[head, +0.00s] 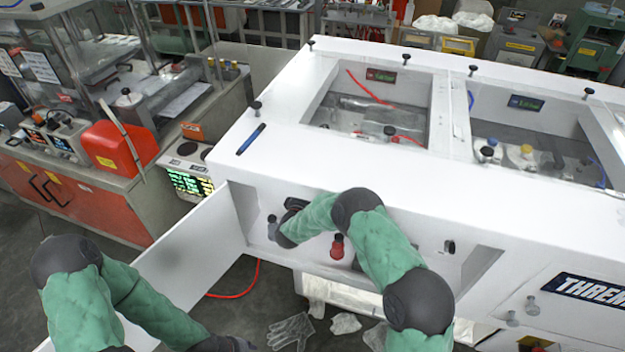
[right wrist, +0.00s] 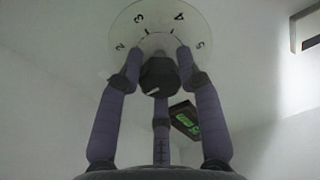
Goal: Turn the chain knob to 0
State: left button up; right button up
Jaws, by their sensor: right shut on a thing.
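The chain knob (right wrist: 158,76) is dark and round in the right wrist view. Its clear dial (right wrist: 158,18) above it shows the numbers 2, 3, 4 and 5, and a pale mark sits on the knob's lower face. My right gripper (right wrist: 157,62) has its three fingers closed around the knob. In the head view my right arm bends down to the white machine's front recess, where the knob and fingertips are hidden from view. My left arm comes in at the lower left and runs out of the bottom edge; its fingers do not show.
A small green-lit display (right wrist: 185,118) is behind the fingers. A red knob (head: 337,247) is beside my right forearm. The white machine's open door (head: 190,262) stands at the left of the recess. A red hose (head: 238,291) and clear gloves (head: 292,330) lie on the floor.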

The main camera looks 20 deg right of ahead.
jog(key=shift+s+d+f+n, duration=0.1)
jog(key=shift+s+f+n, duration=0.2)
jog(key=shift+f+n, duration=0.2)
jog(key=o, duration=1.1)
jog(key=shift+d, duration=0.1)
jog(key=shift+o, duration=0.3)
jog(key=shift+d+r, duration=0.1)
jog(key=shift+w+r, duration=0.1)
jog(key=shift+r, duration=0.1)
jog(key=v, duration=1.2)
